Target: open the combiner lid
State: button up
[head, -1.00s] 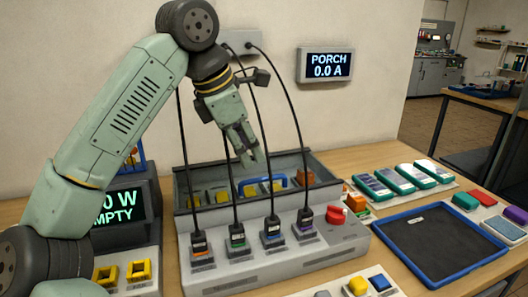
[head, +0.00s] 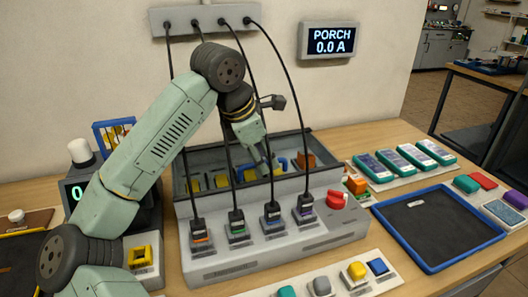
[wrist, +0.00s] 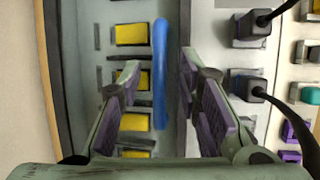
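The combiner appears to be the grey box (head: 220,265) with several cabled plugs along its front and a dark-rimmed rear section (head: 318,142). Yellow blocks show in that section, which seems to be under a clear cover, though I cannot tell for sure. A blue bar handle (head: 282,163) lies over the rear section; it also shows upright in the wrist view (wrist: 160,100). My gripper (head: 266,170) points down at the handle. In the wrist view its purple-padded fingers (wrist: 155,82) are apart, one on each side of the handle. I see no contact.
Black cables (head: 290,85) hang from the wall socket strip to the plugs, close to my arm. A red knob (head: 338,199) sits at the box's right. A blue-rimmed tray (head: 440,262) and several green-edged modules (head: 412,157) lie to the right.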

jog(key=shift+f, duration=0.2)
grip_shut()
dwell(0.3)
dwell(0.5)
